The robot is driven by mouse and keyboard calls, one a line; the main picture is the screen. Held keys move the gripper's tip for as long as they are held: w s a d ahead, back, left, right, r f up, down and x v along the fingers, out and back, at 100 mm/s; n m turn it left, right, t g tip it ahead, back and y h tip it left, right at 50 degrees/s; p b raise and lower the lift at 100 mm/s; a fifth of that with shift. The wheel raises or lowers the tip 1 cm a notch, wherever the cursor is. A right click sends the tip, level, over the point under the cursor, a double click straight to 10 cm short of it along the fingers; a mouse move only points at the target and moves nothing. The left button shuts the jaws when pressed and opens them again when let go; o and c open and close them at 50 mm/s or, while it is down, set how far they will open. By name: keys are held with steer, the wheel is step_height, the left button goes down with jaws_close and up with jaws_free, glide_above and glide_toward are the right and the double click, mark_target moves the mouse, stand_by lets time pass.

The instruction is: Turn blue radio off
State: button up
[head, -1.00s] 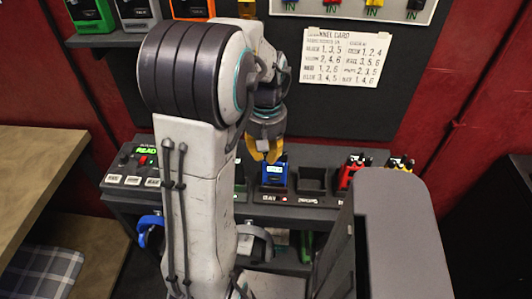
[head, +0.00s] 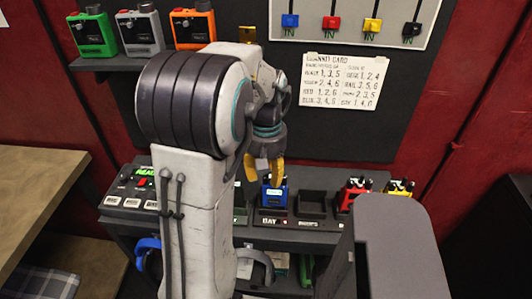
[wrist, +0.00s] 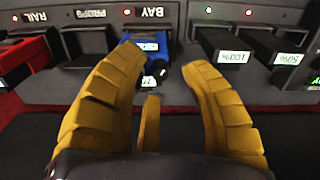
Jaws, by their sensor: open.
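The blue radio (head: 273,198) stands in the slot labelled BAY on the dark console. It shows a small lit screen and a dark knob on top in the head view. In the wrist view the blue radio (wrist: 143,48) lies ahead, between and just beyond my fingers, with its black knob near the right finger. My gripper (head: 266,172) has yellow fingers and is just above the radio, partly in front of it. In the wrist view my gripper (wrist: 165,75) is open with nothing between its tips. I cannot tell whether a finger touches the knob.
An empty slot (head: 312,205) is to the right of the radio, then a red radio (head: 352,192) and a yellow radio (head: 400,188). A panel with a green display (head: 140,185) is on the left. A shelf (head: 125,62) holds green, grey and orange radios. A channel card (head: 340,82) hangs behind.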

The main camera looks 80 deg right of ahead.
mark_target(266, 177)
step_height(266, 177, up, 11)
steer(key=shift+f, duration=0.2)
stand_by(0.3)
